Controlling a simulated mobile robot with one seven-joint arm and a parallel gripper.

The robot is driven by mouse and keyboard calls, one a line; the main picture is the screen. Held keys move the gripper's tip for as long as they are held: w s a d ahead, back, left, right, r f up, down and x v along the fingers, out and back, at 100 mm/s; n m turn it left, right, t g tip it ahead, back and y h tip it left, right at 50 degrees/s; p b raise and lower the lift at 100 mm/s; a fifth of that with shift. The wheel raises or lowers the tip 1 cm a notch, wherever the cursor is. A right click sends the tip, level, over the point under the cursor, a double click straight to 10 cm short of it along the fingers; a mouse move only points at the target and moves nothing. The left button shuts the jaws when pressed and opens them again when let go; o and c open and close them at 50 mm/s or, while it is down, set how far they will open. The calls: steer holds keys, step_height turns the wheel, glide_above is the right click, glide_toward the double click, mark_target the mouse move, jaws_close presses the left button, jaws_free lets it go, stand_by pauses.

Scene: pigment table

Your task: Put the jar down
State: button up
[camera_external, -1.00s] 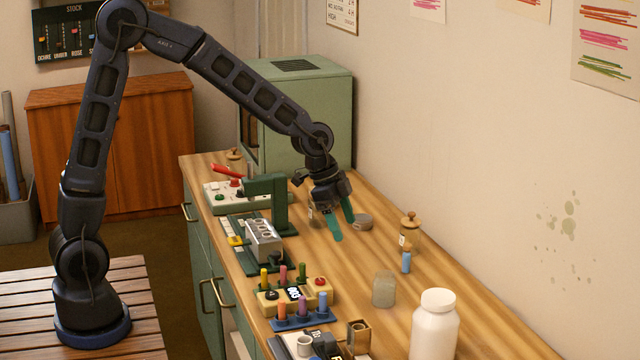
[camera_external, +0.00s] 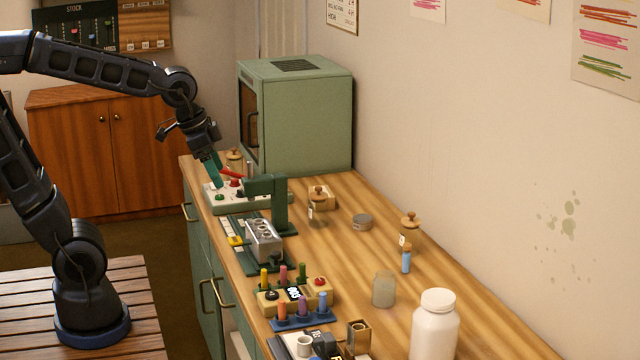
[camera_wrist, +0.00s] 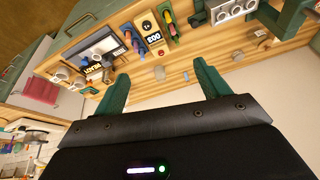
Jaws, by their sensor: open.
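A small glass jar with a wooden knobbed lid (camera_external: 317,212) stands upright on the bench, just right of the green stand. Similar lidded jars stand farther right (camera_external: 409,238) and at the back left (camera_external: 235,165). My gripper (camera_external: 213,172) is over the bench's left back end, above the control panel with the red lever, apart from the lidded jar by the stand. In the wrist view its green fingers (camera_wrist: 160,86) are spread with nothing between them. A cloudy jar without a lid (camera_external: 384,290) stands nearer the front.
The control panel (camera_external: 222,198), green stand (camera_external: 280,205) and metal block (camera_external: 264,240) line the bench's left side. A green cabinet (camera_external: 310,115) fills the back. A white bottle (camera_external: 434,325) and a blue vial (camera_external: 406,262) stand right. The right middle bench is fairly clear.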

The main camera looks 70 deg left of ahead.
steer(key=s+a+n, duration=0.2)
steer(key=s, duration=0.8)
steer(key=shift+s+f, duration=0.15)
steer(key=shift+s, duration=0.05)
